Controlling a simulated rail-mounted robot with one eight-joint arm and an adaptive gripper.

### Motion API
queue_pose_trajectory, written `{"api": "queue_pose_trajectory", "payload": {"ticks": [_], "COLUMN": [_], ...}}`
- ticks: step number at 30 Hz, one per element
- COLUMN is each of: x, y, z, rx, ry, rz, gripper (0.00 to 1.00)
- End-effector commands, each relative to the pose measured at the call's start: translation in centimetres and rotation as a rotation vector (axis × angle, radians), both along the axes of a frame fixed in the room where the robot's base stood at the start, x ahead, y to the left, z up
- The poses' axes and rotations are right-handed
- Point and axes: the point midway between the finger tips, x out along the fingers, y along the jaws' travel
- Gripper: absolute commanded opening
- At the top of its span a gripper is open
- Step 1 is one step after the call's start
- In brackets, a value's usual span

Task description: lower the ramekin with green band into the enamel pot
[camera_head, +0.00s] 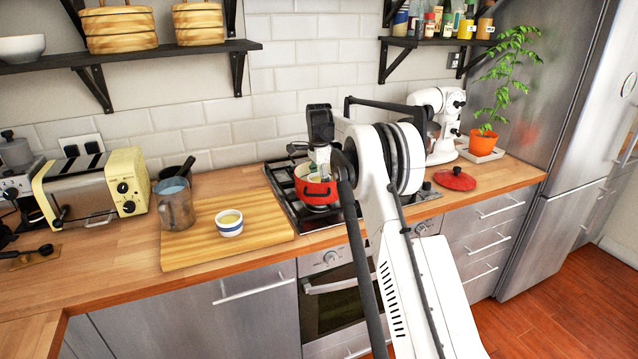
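The red enamel pot (316,192) stands on the hob with its lid off. My gripper (321,160) points down at the pot's mouth, partly hidden by my own arm. A small pale, yellowish shape shows at the pot's opening beneath the gripper. I cannot tell whether it is the ramekin with green band, or whether the fingers hold it. No green band shows clearly.
The wooden board (190,255) lies left of the hob (284,184) with a glass jug (175,206) on it. A toaster (95,187) stands further left. A red lid (455,179), a white stand mixer (442,125) and a potted plant (483,142) are on the right.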

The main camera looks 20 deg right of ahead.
Motion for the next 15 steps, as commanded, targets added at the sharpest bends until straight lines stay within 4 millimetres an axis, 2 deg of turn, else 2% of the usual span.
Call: {"api": "queue_pose_trajectory", "payload": {"ticks": [15], "x": [0.00], "y": [0.00], "z": [-0.68], "rx": [0.000], "ry": [0.000], "rz": [0.000], "gripper": [0.33]}}
